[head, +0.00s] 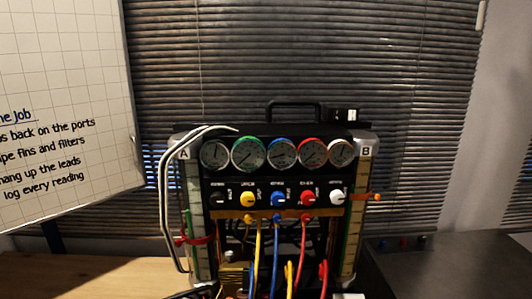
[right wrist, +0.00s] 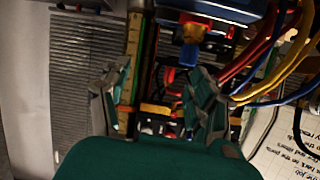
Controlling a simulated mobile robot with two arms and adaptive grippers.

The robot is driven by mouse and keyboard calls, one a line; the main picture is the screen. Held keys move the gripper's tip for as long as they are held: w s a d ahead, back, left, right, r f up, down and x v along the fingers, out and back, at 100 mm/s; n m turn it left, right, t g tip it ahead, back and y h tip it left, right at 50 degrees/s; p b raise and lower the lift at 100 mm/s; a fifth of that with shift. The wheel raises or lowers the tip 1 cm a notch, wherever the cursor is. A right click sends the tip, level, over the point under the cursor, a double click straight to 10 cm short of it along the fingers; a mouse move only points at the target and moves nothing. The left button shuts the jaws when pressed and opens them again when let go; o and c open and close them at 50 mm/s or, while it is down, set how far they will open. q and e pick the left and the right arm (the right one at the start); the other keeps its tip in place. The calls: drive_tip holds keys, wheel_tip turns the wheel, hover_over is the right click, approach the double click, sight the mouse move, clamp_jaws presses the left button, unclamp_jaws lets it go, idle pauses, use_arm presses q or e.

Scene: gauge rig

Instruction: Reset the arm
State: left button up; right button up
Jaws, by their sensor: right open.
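The gauge rig (head: 262,182) stands upright in the middle of the head view, with a row of round gauges over a row of coloured knobs. Yellow, blue and red hoses hang from its front. Letters A and B mark its left and right upper corners. In the right wrist view my right gripper (right wrist: 160,95) is open, with its two grey fingers spread. A scaled column (right wrist: 135,55) and part of the rig with hoses show beyond the fingers; I see nothing held between them. Neither gripper can be made out in the head view.
A whiteboard (head: 65,110) with handwritten lines hangs at the left. A wooden table (head: 100,275) is at the lower left and a dark grey surface (head: 450,265) at the lower right. Window blinds (head: 400,80) are behind. Loose hoses (right wrist: 275,60) crowd the right wrist view's right side.

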drive_tip(key=s+d+f+n+g, duration=0.1)
drive_tip(key=s+f+n+g, duration=0.1)
drive_tip(key=s+f+g, duration=0.6)
drive_tip(key=s+d+f+n+g, duration=0.15)
drive_tip(key=s+f, duration=0.45)
drive_tip(key=s, duration=0.6)
wheel_tip(320, 180, down, 26)
drive_tip(key=s+g+b, duration=0.2)
drive_tip(key=s+d+f+g+b, duration=0.1)
drive_tip(key=s+d+f, duration=0.1)
drive_tip(key=s+f, duration=1.5)
wheel_tip(320, 180, down, 3)
drive_tip(key=shift+d+r, duration=0.2)
drive_tip(key=shift+d, duration=0.15)
